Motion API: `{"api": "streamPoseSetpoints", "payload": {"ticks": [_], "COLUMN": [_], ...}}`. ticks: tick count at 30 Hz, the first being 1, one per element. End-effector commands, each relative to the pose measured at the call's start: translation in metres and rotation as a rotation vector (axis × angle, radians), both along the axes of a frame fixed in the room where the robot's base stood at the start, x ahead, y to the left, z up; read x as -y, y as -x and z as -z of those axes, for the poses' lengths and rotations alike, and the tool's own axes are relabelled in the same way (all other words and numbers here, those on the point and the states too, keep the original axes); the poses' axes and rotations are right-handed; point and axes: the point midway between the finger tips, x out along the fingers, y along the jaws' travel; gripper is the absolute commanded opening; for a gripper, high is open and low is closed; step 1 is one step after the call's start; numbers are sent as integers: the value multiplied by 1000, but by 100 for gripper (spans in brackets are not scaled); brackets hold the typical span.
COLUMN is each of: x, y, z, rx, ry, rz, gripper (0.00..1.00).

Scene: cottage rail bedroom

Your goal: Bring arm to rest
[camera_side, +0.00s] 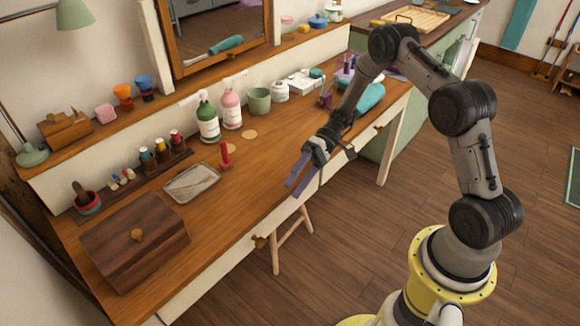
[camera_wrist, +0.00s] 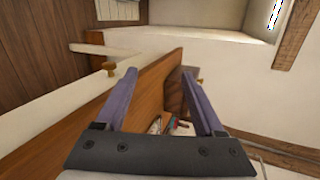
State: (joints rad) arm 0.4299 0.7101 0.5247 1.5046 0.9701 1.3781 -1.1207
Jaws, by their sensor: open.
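My gripper (camera_side: 299,180) is open, with its two purple-grey fingers apart. In the side view it hangs in the air near the front edge of the wooden desk (camera_side: 262,170), pointing down and to the left. In the wrist view the gripper (camera_wrist: 162,85) shows both fingers spread with nothing held between them. The desk top (camera_wrist: 150,88) shows beyond and between the fingers, tilted in the picture. My arm is bent, with its elbow raised above the floor to the right of the desk.
A dark wooden box (camera_side: 135,238), a metal tray (camera_side: 192,183), a red stand-like object (camera_side: 226,156), a green bottle (camera_side: 208,120) and a pink bottle (camera_side: 231,108) stand on the desk. A teal object (camera_side: 369,98) lies behind my gripper. Open floor (camera_side: 345,240) lies in front.

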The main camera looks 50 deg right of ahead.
Motion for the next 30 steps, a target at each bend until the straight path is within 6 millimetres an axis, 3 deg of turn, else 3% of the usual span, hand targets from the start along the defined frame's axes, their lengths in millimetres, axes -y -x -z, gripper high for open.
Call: {"api": "streamPoseSetpoints", "payload": {"ticks": [1,6,15,24,30], "x": [-4,-12,-18,-8,5], "y": [4,29,91,161,202], "z": [-22,-80,-162,-214,-233], "rx": [4,-1,70,244,397], "ry": [57,258,622,936,1078], "rz": [-33,-106,-124,-3,133], "gripper": [70,70,70,70,70]}}
